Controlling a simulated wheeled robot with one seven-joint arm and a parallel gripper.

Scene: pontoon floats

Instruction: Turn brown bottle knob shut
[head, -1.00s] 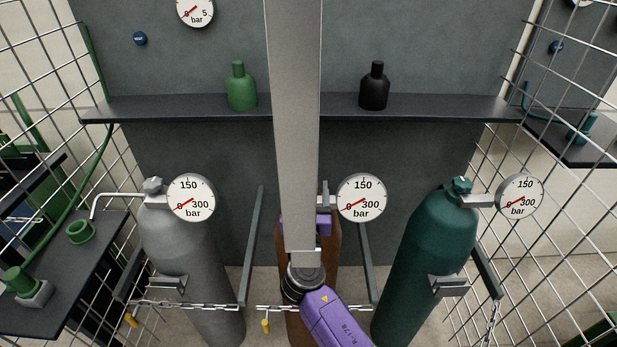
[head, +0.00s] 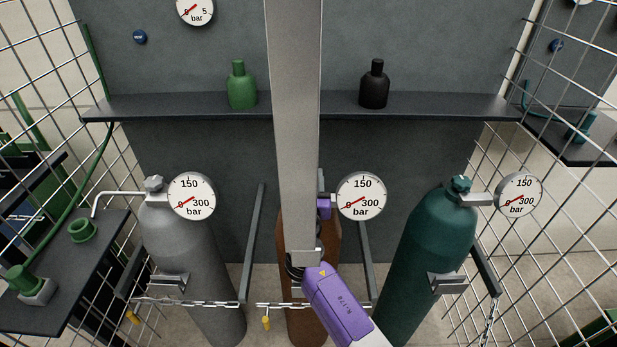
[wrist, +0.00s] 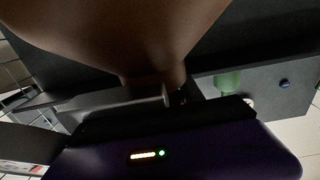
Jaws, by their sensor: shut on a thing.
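The brown bottle (head: 305,326) stands upright in the middle of the rack, mostly hidden behind my grey arm link. Its gauge (head: 361,196) faces forward with the needle near 0. My purple gripper (head: 324,208) is at the bottle's top, mostly hidden behind the same link. In the wrist view the brown bottle (wrist: 125,30) fills the top, its neck pointing down toward my gripper (wrist: 174,97). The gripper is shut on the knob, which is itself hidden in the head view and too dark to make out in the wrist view.
A grey cylinder (head: 190,250) stands to the left and a dark green one (head: 430,235) to the right, each with a gauge. A shelf (head: 440,106) behind holds a small green bottle (head: 241,86) and a black one (head: 374,86). Wire mesh closes both sides.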

